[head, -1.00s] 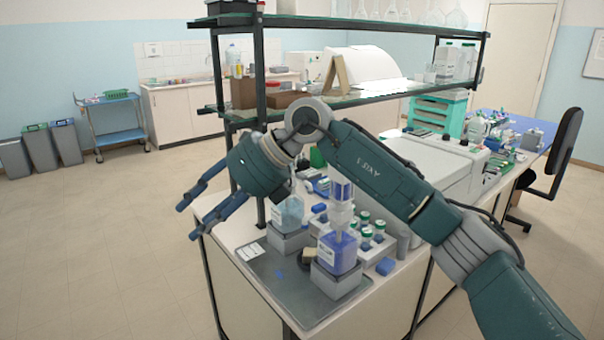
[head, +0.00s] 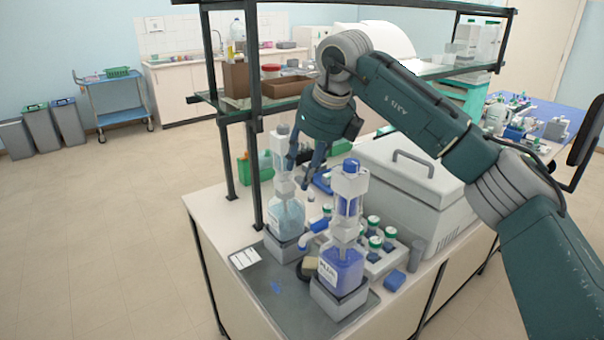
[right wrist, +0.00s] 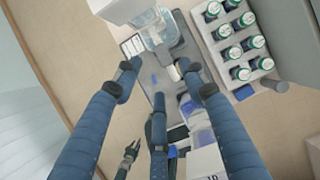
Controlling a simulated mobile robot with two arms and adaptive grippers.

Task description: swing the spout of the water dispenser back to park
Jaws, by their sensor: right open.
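The water dispenser, a clear bottle of pale blue liquid (head: 288,216) with a white top, stands in a grey holder at the counter's front left. Its pale bottle (right wrist: 155,38) also shows in the right wrist view. Its spout is not clearly distinguishable. My right gripper (head: 301,174) points down just behind and right of the dispenser's upper part, open and empty. Its fingers are spread in the right wrist view (right wrist: 160,80); contact with the dispenser cannot be told. My left gripper (right wrist: 128,158) shows small and dark in that view, its opening unclear.
A dark blue dispenser (head: 341,270) stands close by at the front right, with a blue bent tube (head: 312,230) beside it. A rack of green-capped jars (head: 375,242) and a large grey lidded box (head: 400,185) stand right. A shelf (head: 200,98) is behind.

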